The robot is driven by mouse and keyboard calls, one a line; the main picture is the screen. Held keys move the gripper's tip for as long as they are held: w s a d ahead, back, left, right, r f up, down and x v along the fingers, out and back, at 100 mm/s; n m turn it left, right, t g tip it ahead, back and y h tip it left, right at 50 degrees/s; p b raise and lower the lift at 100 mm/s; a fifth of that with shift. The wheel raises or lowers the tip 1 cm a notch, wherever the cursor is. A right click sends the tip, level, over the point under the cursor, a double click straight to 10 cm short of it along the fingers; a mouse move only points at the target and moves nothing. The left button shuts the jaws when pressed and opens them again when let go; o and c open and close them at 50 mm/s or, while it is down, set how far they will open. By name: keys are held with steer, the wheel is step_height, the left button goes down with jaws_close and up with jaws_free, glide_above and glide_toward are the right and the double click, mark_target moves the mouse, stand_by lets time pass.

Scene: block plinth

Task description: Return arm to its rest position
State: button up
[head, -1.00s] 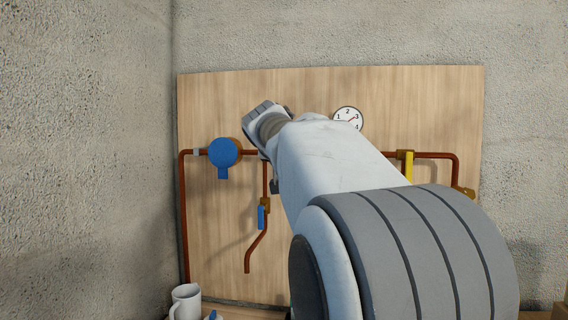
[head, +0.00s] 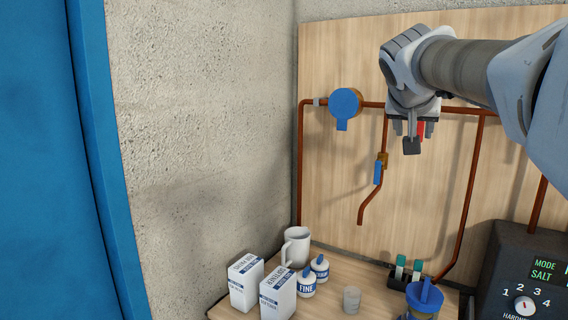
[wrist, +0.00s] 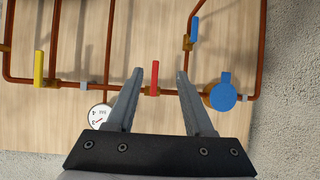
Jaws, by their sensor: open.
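My gripper (head: 413,134) hangs in front of the wooden pipe board (head: 330,60) in the head view, to the right of the round blue valve (head: 345,103). In the wrist view its two fingers (wrist: 160,75) are spread apart with nothing held. A red valve handle (wrist: 154,78) shows between them on the copper pipe; I cannot tell how far beyond the fingertips it is. In the head view the red handle (head: 421,130) is partly hidden behind the gripper. My arm comes in from the upper right.
A small blue lever (head: 378,172) hangs below the pipe. A mug (head: 296,247), two white boxes (head: 277,293), white bottles (head: 307,283) and a grey cup (head: 352,300) stand on the shelf below. A dark control box (head: 520,270) is at right. A yellow handle (wrist: 39,68) shows in the wrist view.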

steer(key=s+a+f+n+g+y+p, duration=0.1)
steer(key=s+a+f+n+y+p, duration=0.1)
steer(key=s+a+f, duration=0.3)
steer(key=s+a+f+n+g+y+p, duration=0.2)
steer(key=s+a+f+p, duration=0.2)
steer(key=s, duration=0.8)
steer(key=s+a+f+n+g+y+p, duration=0.1)
steer(key=s+a+f+n+y+p, duration=0.1)
steer(key=s+a+f, duration=0.4)
steer(key=s+f, duration=0.2)
steer(key=s, duration=0.1)
steer(key=shift+s+y+p, duration=0.25)
steer(key=shift+y+p, duration=0.05)
steer(key=shift+p, duration=0.1)
steer(key=shift+d, duration=0.1)
